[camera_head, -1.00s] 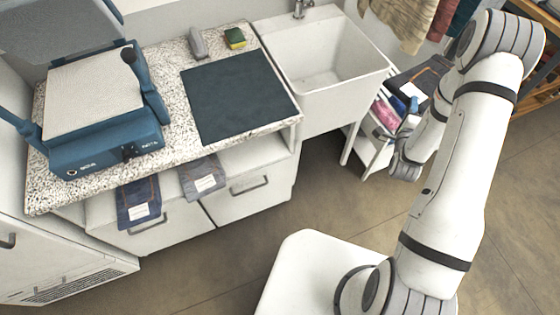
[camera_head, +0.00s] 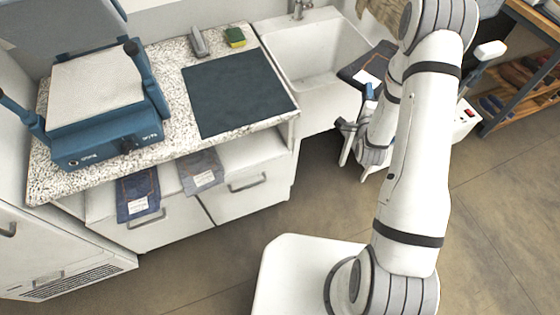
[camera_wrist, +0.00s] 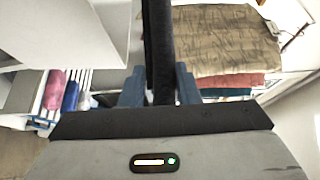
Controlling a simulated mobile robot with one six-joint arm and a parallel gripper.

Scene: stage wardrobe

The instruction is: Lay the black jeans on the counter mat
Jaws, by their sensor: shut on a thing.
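The black jeans (camera_head: 351,73), folded flat with a white label, are held in the air beside the sink's right edge. In the wrist view the black jeans (camera_wrist: 158,40) show edge-on as a dark upright strip between the blue fingers. My gripper (camera_wrist: 160,88) is shut on them. In the head view my gripper (camera_head: 370,92) is mostly hidden behind my arm. The counter mat (camera_head: 238,92), dark blue-grey and bare, lies on the speckled counter left of the sink, apart from the jeans.
The white sink (camera_head: 316,60) with its tap lies between the mat and the jeans. A blue press (camera_head: 105,105) stands left of the mat. A sponge (camera_head: 235,37) and a grey object (camera_head: 199,42) sit behind it.

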